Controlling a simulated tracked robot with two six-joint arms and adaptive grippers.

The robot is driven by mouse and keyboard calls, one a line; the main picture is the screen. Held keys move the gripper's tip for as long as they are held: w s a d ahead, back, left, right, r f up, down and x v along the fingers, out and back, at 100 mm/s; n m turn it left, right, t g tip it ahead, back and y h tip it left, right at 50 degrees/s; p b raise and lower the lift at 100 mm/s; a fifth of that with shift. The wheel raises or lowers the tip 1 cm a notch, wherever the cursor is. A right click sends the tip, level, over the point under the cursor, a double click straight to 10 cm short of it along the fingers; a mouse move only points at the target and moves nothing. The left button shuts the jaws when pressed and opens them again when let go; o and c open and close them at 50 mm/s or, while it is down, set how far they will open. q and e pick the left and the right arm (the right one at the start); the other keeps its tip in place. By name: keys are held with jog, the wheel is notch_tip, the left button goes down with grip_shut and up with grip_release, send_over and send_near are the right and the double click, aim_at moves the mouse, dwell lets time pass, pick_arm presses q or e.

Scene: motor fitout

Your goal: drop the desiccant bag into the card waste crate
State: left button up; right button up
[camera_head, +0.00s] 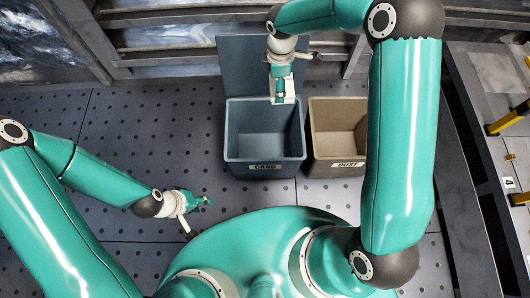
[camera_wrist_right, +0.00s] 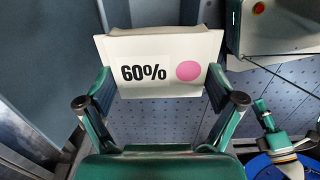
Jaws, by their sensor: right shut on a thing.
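The card waste crate (camera_head: 265,167) is a blue-grey open box labelled CARD, standing on the dotted floor. My right gripper (camera_head: 281,96) is above the back part of this crate, on the arm that comes in from the right. It is shut on the pale desiccant bag (camera_head: 289,88). In the right wrist view the bag (camera_wrist_right: 160,45) is white, with "60%" and a pink dot, and sits between my two fingers (camera_wrist_right: 160,100). My left gripper (camera_head: 203,202) is low at the left, in front of the crate and apart from it. Its jaws are too small to read.
A brown open crate (camera_head: 337,172) labelled DUST stands close to the right of the card crate. A blue-grey panel (camera_head: 236,65) rises behind the card crate. The floor (camera_head: 150,115) to the left is clear. A dark rail (camera_head: 470,160) runs along the right.

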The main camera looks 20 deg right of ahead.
notch_tip(320, 180, down, 28)
jog(key=w+a+n+b, duration=0.2)
jog(key=n+b, duration=1.3)
jog(key=b, duration=0.3)
jog(key=shift+w, duration=0.4)
jog(key=o, duration=0.9)
notch_tip(320, 180, up, 12)
jog(key=shift+f, duration=0.1)
